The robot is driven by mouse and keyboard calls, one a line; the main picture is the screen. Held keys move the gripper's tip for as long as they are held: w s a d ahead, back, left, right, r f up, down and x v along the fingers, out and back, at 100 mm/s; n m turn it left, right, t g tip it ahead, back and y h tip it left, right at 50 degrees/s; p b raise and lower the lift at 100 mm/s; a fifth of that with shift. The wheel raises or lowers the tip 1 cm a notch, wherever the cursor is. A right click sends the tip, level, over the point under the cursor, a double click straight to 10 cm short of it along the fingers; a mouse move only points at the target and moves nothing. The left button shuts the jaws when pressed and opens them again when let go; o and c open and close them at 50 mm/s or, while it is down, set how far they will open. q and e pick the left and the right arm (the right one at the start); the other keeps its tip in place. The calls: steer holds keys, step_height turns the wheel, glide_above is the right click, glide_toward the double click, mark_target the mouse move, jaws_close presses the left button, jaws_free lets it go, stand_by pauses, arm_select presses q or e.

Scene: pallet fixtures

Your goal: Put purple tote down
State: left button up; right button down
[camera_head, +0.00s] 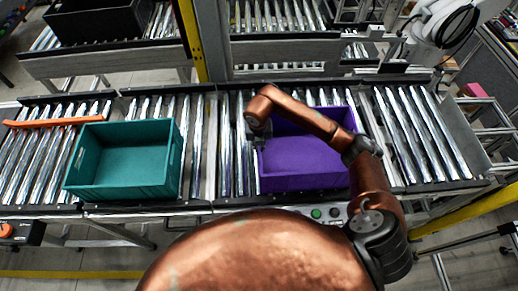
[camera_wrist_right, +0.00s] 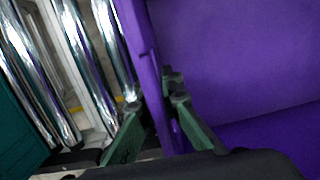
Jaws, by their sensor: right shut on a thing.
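The purple tote (camera_head: 305,158) is on the roller conveyor in the head view, right of the middle, and looks upright and empty. My right arm reaches across it. My right gripper (camera_head: 257,138) is at the tote's left wall, partly hidden by my own arm. In the right wrist view the right gripper (camera_wrist_right: 158,120) has one finger on each side of the purple tote's wall (camera_wrist_right: 148,60) and is shut on it. From these views I cannot tell whether the tote's base fully rests on the rollers. My left gripper is not in view.
A teal tote (camera_head: 125,165) stands on the rollers to the left, with bare rollers (camera_head: 212,150) between the two totes. An orange bar (camera_head: 55,122) lies at the far left. Free rollers (camera_head: 415,135) lie to the right. A yellow post (camera_head: 192,40) stands behind the conveyor.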

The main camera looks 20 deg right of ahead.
steer(key=shift+f+p, duration=0.3)
steer(key=shift+f, duration=0.6)
steer(key=shift+d+f, duration=0.1)
steer(key=shift+f, duration=0.15)
steer(key=c, duration=2.1)
jaws_free()
steer(key=shift+r, duration=0.3)
steer(key=r, duration=0.4)
steer(key=s+r+b, duration=0.1)
steer(key=r, duration=0.2)
steer(key=a+r+b, duration=0.1)
steer(key=r, duration=0.3)
steer(key=shift+s+r, duration=0.2)
steer(key=shift+r, duration=0.1)
